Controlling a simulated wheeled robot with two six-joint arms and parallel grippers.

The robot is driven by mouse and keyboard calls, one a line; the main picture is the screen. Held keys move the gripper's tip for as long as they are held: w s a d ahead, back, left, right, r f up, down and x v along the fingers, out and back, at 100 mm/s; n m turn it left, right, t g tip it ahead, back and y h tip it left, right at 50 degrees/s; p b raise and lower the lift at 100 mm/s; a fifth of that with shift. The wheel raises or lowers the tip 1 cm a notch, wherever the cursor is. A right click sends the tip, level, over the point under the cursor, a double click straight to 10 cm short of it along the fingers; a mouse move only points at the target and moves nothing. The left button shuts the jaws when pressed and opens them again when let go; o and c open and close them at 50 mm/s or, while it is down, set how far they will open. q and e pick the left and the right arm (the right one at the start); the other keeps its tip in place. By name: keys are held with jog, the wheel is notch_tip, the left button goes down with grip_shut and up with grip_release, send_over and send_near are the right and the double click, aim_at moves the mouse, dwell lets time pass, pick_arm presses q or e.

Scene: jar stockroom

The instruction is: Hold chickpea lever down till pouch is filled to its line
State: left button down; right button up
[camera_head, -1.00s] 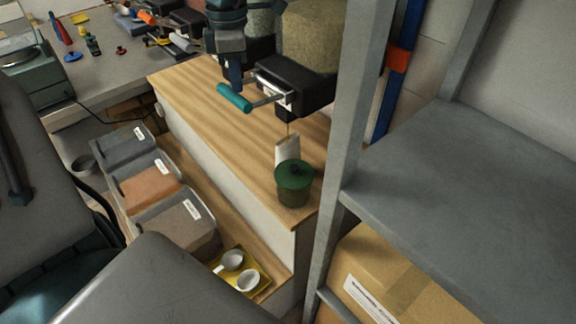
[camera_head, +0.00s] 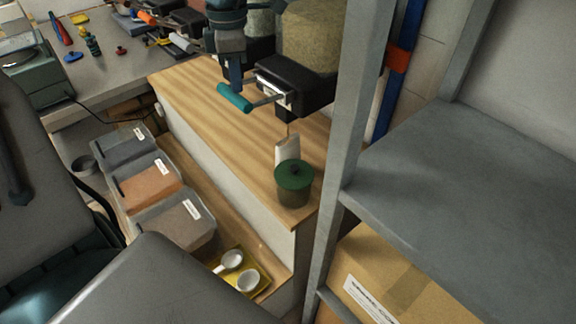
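The chickpea dispenser (camera_head: 309,45) is a clear bin of tan grains on a black base, at the top middle. Its lever has a teal handle (camera_head: 235,98) sticking out to the left. My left gripper (camera_head: 235,83) is above the handle with its narrow fingers together, their tips at or touching it. A thin stream falls from the spout (camera_head: 285,114) into a pale pouch (camera_head: 287,148) on the wooden counter. A green-lidded jar (camera_head: 294,184) hides the pouch's lower part, and I cannot make out its line or fill level. My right gripper is out of view.
A grey metal shelf (camera_head: 470,180) and its upright stand close on the right. Labelled bins (camera_head: 176,222) and a yellow tray (camera_head: 262,283) with white cups are below the counter. The wooden counter (camera_head: 205,98) is clear left of the dispenser.

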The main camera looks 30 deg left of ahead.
pick_arm(q)
jog(key=shift+r, duration=0.1)
notch_tip(320, 180, up, 7)
jog(key=p, duration=0.4)
jog(key=shift+p, duration=0.35)
dwell(1.0)
